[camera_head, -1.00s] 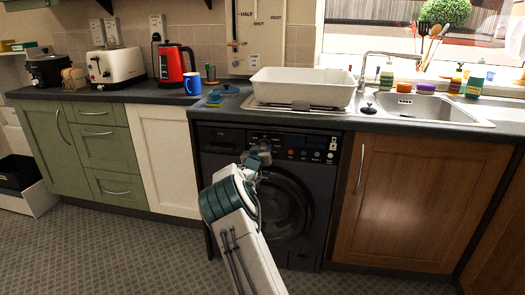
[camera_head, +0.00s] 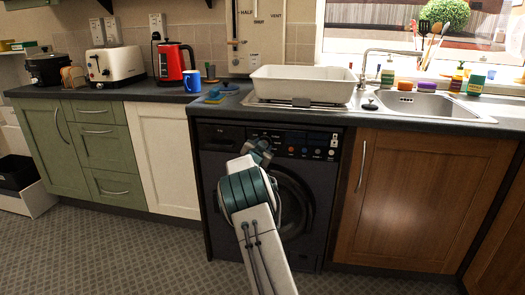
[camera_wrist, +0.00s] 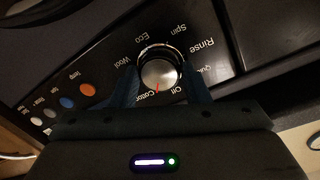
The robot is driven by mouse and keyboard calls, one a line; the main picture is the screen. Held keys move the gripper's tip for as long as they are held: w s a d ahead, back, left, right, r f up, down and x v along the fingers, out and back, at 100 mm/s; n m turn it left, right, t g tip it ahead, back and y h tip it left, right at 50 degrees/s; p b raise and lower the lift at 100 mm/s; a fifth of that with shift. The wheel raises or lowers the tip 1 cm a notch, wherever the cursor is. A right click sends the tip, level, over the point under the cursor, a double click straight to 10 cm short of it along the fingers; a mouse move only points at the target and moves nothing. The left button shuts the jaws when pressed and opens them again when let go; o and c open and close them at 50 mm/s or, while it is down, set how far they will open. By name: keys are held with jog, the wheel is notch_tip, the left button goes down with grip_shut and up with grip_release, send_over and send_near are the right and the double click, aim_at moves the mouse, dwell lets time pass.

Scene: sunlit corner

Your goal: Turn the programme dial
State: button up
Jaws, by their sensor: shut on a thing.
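The black washing machine (camera_head: 224,170) stands under the worktop, and my arm covers part of its front and round door. The programme dial (camera_wrist: 160,72) is a silver knob with a dark rim and a red mark, seen close in the wrist view. The mark points between the words Off and Cotton. Wool, Eco, Spin, Rinse and Quick are printed around it. My gripper (camera_wrist: 160,88) has one finger on each side of the dial and is shut on it. In the head view my gripper (camera_head: 262,146) is at the control panel and hides the dial.
Coloured buttons (camera_wrist: 67,102) sit beside the dial on the panel. A white basin (camera_head: 302,84) stands on the worktop above, beside the sink (camera_head: 415,102). The floor in front is clear.

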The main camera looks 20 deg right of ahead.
jog(key=shift+s+d+m+t+y+b, duration=0.1)
jog(key=shift+m+t+y+b, duration=0.3)
jog(key=shift+m+b, duration=3.55)
jog(key=shift+m+t+y+b, duration=0.2)
jog(key=shift+m+y+b, duration=0.3)
jog(key=shift+m+b, duration=3.45)
jog(key=shift+m+p, duration=0.95)
jog(key=shift+m, duration=0.25)
jog(key=o, duration=1)
jog(key=shift+r, duration=0.1)
jog(key=v, duration=1.3)
jog(key=shift+s, duration=0.35)
